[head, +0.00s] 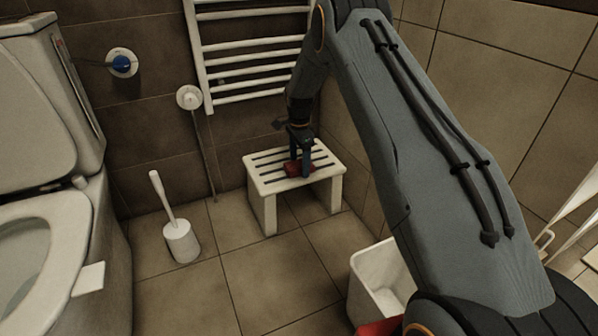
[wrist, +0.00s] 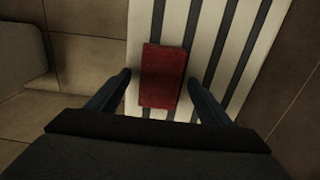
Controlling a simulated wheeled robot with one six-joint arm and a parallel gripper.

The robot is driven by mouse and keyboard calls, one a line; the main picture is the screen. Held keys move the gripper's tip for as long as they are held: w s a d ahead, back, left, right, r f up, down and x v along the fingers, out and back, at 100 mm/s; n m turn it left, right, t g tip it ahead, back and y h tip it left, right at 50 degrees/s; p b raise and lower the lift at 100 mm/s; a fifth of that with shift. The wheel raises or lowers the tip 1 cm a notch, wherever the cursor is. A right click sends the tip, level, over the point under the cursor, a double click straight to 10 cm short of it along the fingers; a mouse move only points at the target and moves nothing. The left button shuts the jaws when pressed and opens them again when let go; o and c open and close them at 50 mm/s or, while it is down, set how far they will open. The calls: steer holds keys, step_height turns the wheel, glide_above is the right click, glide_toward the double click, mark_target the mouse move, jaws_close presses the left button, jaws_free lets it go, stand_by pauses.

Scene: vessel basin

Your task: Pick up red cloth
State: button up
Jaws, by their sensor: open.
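The red cloth (head: 293,170) lies on the white slatted stool (head: 266,184), partly hidden by my gripper in the head view. In the wrist view the red cloth (wrist: 163,76) is a small folded rectangle lying across the white slats (wrist: 236,92). My gripper (head: 300,168) points down over the stool at the cloth. In the wrist view its two fingers (wrist: 160,80) are apart, one on each side of the cloth, with gaps between them and it. I cannot tell the exact height of the fingertips over the slats.
A towel rail (head: 207,62) hangs on the wall behind the stool. A toilet brush in its holder (head: 181,240) stands left of the stool, and the toilet (head: 62,250) is further left. A white bin (head: 372,284) stands at the front right. Floor between is clear.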

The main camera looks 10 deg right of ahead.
mark_target(299, 164)
steer(key=shift+f, duration=0.2)
steer(key=c, duration=1.2)
step_height(299, 164, up, 10)
steer(key=p, duration=0.4)
